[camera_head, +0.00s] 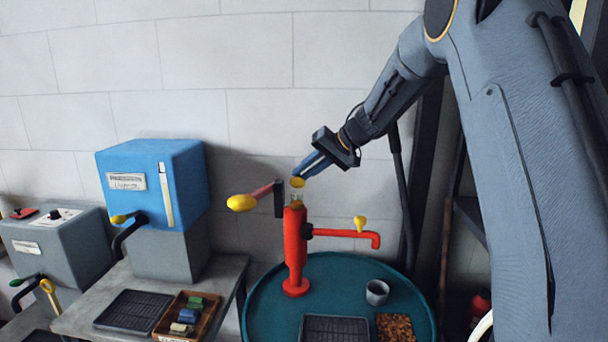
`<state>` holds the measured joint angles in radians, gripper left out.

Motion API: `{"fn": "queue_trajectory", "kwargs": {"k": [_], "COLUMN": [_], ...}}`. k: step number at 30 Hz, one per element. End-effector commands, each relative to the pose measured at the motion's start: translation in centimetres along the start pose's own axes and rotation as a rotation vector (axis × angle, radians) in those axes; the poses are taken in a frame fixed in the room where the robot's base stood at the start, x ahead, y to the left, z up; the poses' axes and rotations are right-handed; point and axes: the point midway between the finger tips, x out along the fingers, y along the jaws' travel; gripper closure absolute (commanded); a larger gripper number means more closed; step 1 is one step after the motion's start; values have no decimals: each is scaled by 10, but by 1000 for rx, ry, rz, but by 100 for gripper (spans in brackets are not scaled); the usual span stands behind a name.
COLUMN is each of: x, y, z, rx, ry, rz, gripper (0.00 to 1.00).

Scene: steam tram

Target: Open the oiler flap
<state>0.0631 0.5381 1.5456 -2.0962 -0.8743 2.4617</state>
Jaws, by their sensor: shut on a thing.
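A red stand (295,250) rises from a round teal table. A small clear cup (296,197) sits on its top. A small yellow flap (297,183) shows at the cup's upper edge; how far it is tilted is too small to tell. My gripper (304,172) comes down from the upper right with its blue fingers at the flap. The fingers are shut on the flap, and they hide part of its far side.
A red lever with a yellow knob (241,203) reaches left, and a red spout (360,236) with a yellow tap reaches right. A grey cup (377,292) stands on the teal table (262,312). A blue box (152,185) stands left. Grey wall lies behind.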

Motion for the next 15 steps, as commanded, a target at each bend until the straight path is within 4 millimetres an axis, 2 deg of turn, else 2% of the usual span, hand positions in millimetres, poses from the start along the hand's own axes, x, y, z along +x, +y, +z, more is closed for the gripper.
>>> {"fn": "queue_trajectory", "kwargs": {"k": [4,15], "x": [2,7], "y": [3,7], "z": [-8,-16], "rx": [84,232], "ry": [-81,-229], "rz": [0,-1], "gripper": [100,100]}}
